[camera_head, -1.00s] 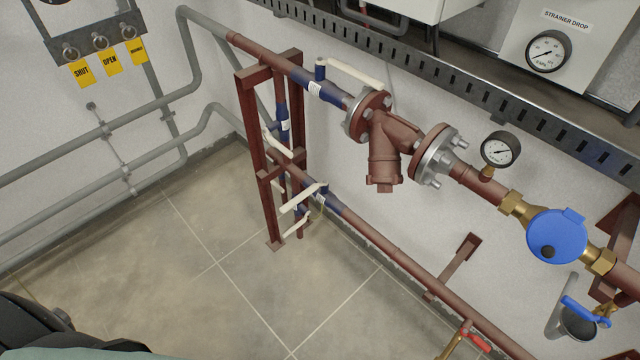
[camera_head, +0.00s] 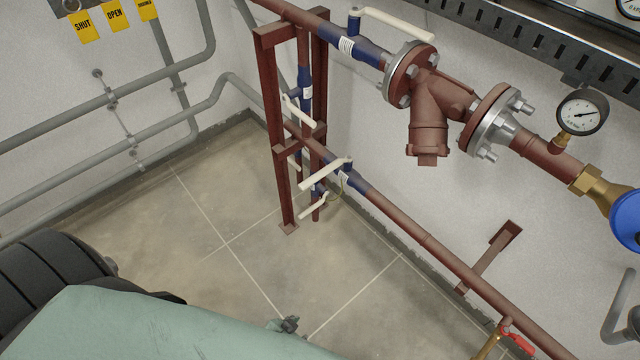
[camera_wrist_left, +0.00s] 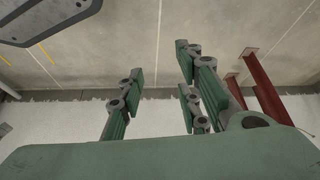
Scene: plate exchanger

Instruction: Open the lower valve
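The lower pipe carries a blue valve (camera_head: 355,183) with a cream lever (camera_head: 323,176) that points left, across the pipe's line. Below it, at the frame, is another cream lever (camera_head: 313,207). I cannot tell from the pictures alone which of these the task means. My left arm comes in at the bottom left of the head view. Only a fingertip of my left gripper (camera_head: 288,324) shows there, low in the picture and apart from the valves. In the left wrist view the fingers (camera_wrist_left: 155,85) are spread and empty. My right gripper is not in view.
The upper pipe has a blue valve with a cream lever (camera_head: 398,22) and a flanged strainer (camera_head: 430,125). The red-brown frame (camera_head: 275,130) stands by the pipes. A red-handled valve (camera_head: 518,338) is at lower right. The tiled floor (camera_head: 190,225) is clear.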

